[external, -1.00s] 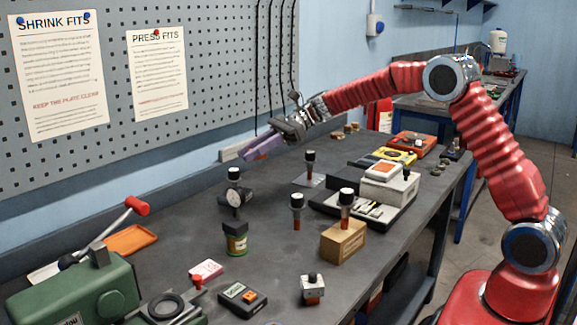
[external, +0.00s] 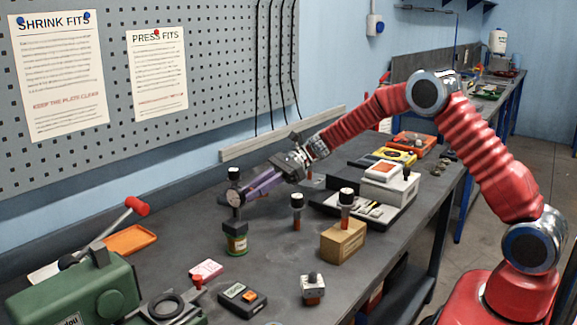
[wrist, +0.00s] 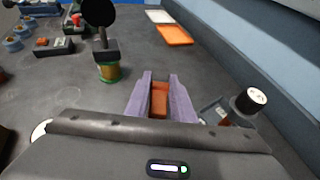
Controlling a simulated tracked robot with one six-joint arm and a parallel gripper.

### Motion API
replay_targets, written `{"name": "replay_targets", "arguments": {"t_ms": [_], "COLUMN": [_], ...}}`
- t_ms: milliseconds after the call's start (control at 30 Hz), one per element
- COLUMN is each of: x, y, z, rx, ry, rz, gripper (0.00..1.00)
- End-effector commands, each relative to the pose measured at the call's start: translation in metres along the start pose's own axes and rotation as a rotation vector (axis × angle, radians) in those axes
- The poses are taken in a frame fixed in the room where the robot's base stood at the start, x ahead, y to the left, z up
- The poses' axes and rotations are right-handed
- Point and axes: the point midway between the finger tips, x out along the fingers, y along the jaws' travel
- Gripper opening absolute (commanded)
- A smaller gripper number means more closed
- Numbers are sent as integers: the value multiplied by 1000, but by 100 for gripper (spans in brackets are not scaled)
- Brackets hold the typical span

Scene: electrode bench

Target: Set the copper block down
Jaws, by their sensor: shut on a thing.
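My gripper (external: 254,190) has long purple fingers and points down and to the left over the back of the bench. In the wrist view its fingers (wrist: 160,80) are shut on the copper block (wrist: 159,100), an orange-brown piece between them. In the external view the fingers hide the block. I cannot tell the exact gap between the block and the bench.
A green tin (external: 236,243) with a black block on it is near; the wrist view shows it left of the fingers (wrist: 108,72). A black-knobbed piece (wrist: 250,99) stands close on the right. An orange tray (external: 131,240) lies farther left. Bare bench lies ahead.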

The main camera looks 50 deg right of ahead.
Motion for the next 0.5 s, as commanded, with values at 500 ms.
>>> {"name": "replay_targets", "arguments": {"t_ms": [500], "x": [13], "y": [0], "z": [-31], "rx": [0], "ry": [-1], "rz": [0], "gripper": [0]}}
